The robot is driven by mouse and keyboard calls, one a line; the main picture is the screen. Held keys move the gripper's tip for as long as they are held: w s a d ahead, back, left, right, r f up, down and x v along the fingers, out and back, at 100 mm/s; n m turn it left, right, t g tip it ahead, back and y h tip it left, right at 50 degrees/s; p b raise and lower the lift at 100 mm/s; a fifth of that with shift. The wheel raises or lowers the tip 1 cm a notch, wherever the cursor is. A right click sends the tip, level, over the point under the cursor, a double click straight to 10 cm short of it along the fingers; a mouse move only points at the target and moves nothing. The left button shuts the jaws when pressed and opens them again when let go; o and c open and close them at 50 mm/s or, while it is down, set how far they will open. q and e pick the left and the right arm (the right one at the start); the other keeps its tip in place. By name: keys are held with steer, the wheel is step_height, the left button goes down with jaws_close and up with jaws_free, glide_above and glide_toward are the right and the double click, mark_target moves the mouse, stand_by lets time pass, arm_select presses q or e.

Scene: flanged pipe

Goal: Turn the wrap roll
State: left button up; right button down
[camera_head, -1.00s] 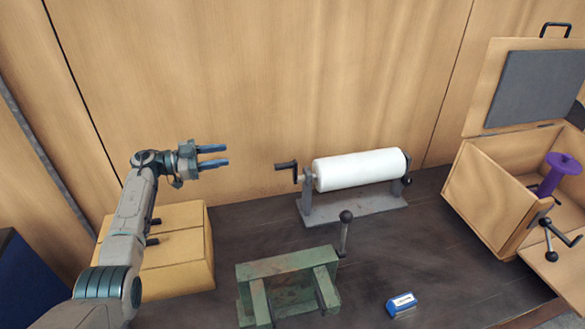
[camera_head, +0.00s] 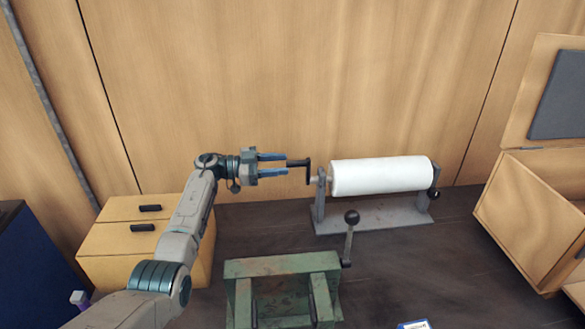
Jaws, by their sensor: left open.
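The white wrap roll (camera_head: 380,176) lies level on a grey metal stand (camera_head: 375,217) at the back of the dark table. A dark crank handle (camera_head: 300,163) sticks out from the stand's left end, its grip pointing left. My left gripper (camera_head: 286,165) is open, its two blue fingers pointing right. The end of the crank's grip is at the fingertips, seemingly between them; whether they touch it I cannot tell. My right gripper is not in view.
A green metal vise-like block (camera_head: 282,265) with a ball-topped lever (camera_head: 350,232) stands in front of the roll. A yellow drawer box (camera_head: 110,238) is at left, under my left arm. An open wooden box (camera_head: 525,215) stands at right.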

mark_target(291, 164)
arm_select(q)
steer(key=d, duration=0.2)
steer(key=d+b, duration=0.1)
steer(key=d, duration=0.1)
steer(key=shift+w, duration=0.4)
steer(key=shift+a, duration=0.1)
jaws_close()
